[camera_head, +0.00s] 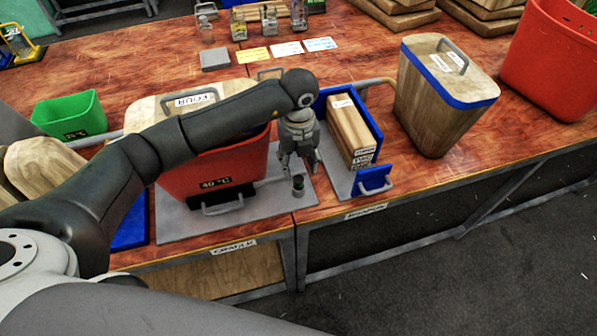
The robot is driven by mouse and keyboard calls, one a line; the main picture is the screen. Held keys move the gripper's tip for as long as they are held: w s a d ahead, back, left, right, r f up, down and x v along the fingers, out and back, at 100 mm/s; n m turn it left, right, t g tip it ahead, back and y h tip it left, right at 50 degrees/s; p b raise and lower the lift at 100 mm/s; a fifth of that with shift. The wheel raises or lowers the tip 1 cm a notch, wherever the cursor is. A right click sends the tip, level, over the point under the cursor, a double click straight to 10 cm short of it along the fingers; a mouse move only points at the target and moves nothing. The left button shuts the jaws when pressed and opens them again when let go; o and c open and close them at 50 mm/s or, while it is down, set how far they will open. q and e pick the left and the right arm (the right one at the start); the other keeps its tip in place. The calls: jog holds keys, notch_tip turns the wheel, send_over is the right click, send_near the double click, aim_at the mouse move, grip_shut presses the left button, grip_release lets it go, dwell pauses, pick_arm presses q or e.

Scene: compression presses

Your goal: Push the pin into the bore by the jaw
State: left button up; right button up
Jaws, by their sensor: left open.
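A small dark pin-like cylinder (298,183) stands on the grey base plate by the red bin marked 40 °C; whether it is the pin, and where its bore is, I cannot tell. My left gripper (299,168) is open, pointing down just above and behind the cylinder, with no clear contact. To its right is a blue press frame (369,126) around a pale wooden block (350,130). A small blue jaw plate (372,180) with a grey handle stands at the frame's front end. My right gripper is not in view.
The red bin (215,170), with a wooden lid marked FOUR, stands left of my gripper, close to my arm. A tall wooden bin (437,105) with a blue rim stands to the right. A green bin (70,117) is at far left. The table's front edge is close.

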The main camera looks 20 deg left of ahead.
aim_at(298, 179)
pick_arm(q)
notch_tip(298, 179, up, 6)
jog(key=shift+r, duration=0.15)
dwell(0.6)
